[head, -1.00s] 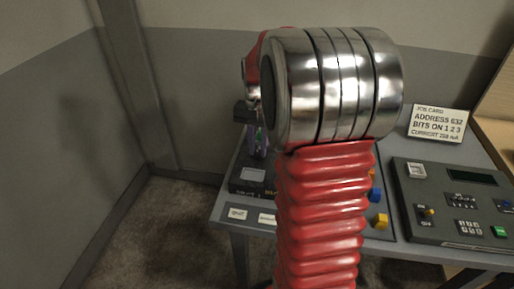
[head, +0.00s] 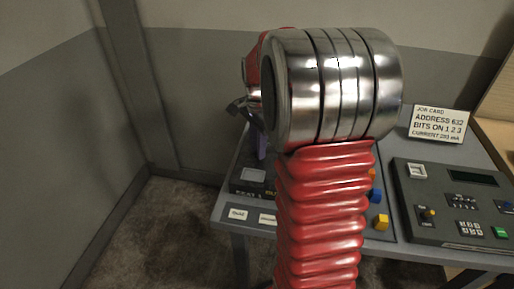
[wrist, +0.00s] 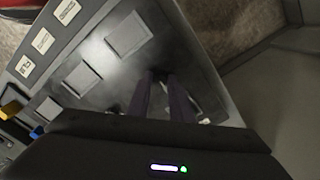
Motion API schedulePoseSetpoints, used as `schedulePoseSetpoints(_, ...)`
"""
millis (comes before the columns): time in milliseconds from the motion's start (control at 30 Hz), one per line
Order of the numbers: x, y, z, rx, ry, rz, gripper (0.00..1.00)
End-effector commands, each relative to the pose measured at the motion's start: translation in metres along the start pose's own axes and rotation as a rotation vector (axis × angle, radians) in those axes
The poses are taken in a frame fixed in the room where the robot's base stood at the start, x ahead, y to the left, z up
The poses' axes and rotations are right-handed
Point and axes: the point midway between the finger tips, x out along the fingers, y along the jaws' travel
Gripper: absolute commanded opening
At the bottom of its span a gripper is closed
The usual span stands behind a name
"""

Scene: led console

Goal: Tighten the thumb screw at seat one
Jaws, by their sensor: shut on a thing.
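My gripper (wrist: 162,82) shows in the wrist view as two purple fingers pointing down at the dark panel (wrist: 185,55) of the console. The fingers are close together at the tips, shut on a small dark thing that I take to be the thumb screw; the fingertips mostly hide it. In the head view my gripper (head: 261,150) stands over the left end of the console, largely hidden behind my own red and chrome arm.
Grey rectangular plates (wrist: 128,34) lie on the panel near the fingers. White labels (head: 237,214) line the front edge. Yellow (head: 381,221) and blue (head: 375,195) blocks sit right of my arm. A control unit (head: 455,205) and a job card (head: 439,123) are further right.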

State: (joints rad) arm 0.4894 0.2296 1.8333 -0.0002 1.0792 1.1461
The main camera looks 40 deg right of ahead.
Motion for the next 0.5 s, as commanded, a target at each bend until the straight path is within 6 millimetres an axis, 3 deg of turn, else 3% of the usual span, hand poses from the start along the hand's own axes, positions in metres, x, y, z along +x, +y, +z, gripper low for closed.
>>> schedulePoseSetpoints(400,-0.0031,-0.0015,-0.0013,0.008,0.004,-0.007,0.0)
schedulePoseSetpoints(433,-0.0031,-0.0016,-0.0012,0.008,0.004,-0.007,0.21)
schedulePoseSetpoints(500,-0.0026,-0.0014,-0.0011,0.008,0.003,-0.006,0.26)
